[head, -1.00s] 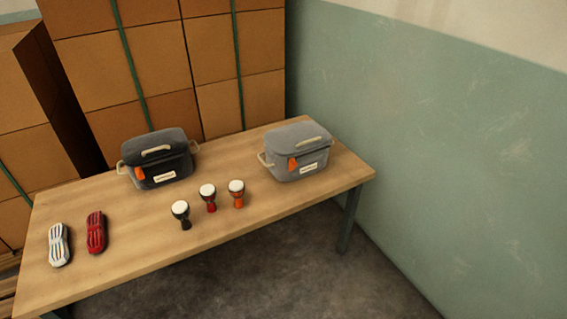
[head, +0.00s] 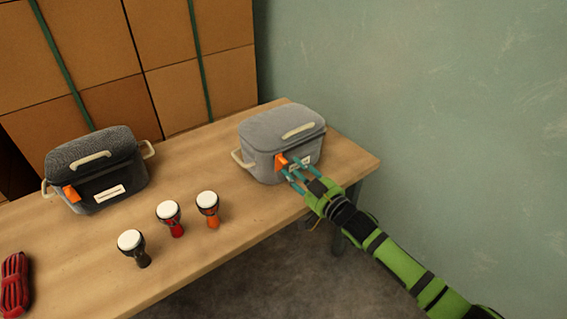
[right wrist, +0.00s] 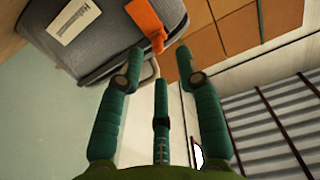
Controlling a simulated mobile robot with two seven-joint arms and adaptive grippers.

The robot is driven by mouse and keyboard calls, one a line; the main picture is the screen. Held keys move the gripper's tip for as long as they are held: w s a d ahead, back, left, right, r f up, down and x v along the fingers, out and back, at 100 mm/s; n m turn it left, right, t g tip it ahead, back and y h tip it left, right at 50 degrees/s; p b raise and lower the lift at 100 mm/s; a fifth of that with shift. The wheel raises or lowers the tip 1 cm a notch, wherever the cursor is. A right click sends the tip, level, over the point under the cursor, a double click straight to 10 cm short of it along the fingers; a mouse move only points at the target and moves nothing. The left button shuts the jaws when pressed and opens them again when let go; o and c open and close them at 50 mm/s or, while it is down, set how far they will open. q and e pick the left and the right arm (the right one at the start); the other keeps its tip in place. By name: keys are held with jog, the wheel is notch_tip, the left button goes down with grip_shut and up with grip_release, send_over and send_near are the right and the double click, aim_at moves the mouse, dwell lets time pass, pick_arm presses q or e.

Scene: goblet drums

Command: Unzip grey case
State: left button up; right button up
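The grey case (head: 285,128) stands at the right end of the table, lid down. Its orange zip tab (head: 281,161) hangs at the front left, beside a white label. In the right wrist view the case (right wrist: 100,50) fills the upper left, with the orange tab (right wrist: 146,24) just beyond the fingertips. My right gripper (head: 294,168) is at the case's front, close to the tab. I cannot tell whether a finger touches the tab. My left gripper is not in view.
A dark case (head: 98,168) with an orange tab stands at the left. Three small goblet drums, black (head: 133,246), red (head: 170,217) and orange (head: 208,208), stand in front. A red ribbed object (head: 15,285) lies at lower left. Stacked boxes (head: 170,40) are behind; a wall is right.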

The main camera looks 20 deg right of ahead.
aim_at(287, 163)
jog(key=shift+x, duration=2.2)
jog(key=shift+f, duration=0.1)
grip_shut()
jog(key=shift+d, duration=0.1)
